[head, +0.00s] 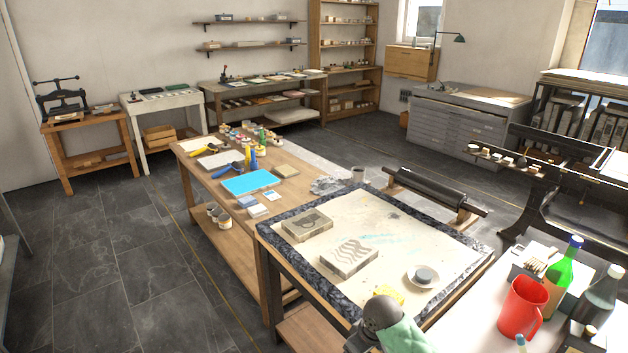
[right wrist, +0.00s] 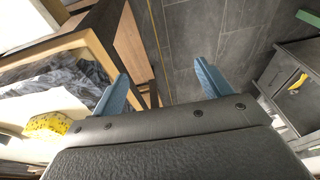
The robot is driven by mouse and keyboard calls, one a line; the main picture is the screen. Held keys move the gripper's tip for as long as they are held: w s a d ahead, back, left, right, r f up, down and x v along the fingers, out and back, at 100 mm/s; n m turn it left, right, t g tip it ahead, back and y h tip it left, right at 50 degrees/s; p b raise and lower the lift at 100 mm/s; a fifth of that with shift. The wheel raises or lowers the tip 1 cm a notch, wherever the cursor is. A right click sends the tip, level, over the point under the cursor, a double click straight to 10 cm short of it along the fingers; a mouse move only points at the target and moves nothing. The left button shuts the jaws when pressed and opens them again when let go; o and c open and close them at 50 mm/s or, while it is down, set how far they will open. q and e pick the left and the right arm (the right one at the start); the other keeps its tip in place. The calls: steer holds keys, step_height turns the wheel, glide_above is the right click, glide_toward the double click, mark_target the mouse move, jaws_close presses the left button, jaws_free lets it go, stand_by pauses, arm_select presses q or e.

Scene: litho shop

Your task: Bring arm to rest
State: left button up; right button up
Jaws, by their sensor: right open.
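My right gripper (right wrist: 161,75) shows in the right wrist view with its two blue fingers wide apart and nothing between them. Floor tiles and a strip of wood show beyond the fingertips. The edge of a table with a dark marbled border (right wrist: 60,68) and a yellow sponge (right wrist: 46,126) are to the left of the fingers, apart from them. In the head view I cannot make out the right gripper's fingers. My left gripper is in neither view.
In the head view, the marble-edged table (head: 461,266) carries two stone slabs, one of them patterned (head: 349,256), and a small dish (head: 423,283). A red jug (head: 524,307) and a green bottle (head: 562,277) stand at right. Dark floor (head: 130,265) is clear at left.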

steer(key=s+d+f+m+t+h, duration=0.1)
steer(key=s+d+m, duration=0.3)
steer(key=s, duration=1)
steer(key=s+d+m+t+h, duration=0.15)
steer(key=s+d, duration=0.45)
steer(key=s, duration=0.8)
step_height(320, 180, down, 24)
steer(key=w+a+g, duration=0.2)
steer(key=s+f, duration=0.4)
steer(key=f, duration=0.7)
steer(key=s+f, duration=0.3)
steer(key=f, duration=0.8)
steer(key=shift+s+a+f+y, duration=0.15)
steer(key=shift+s+f+y, duration=0.2)
steer(key=shift+y, duration=0.1)
steer(key=shift+s, duration=0.1)
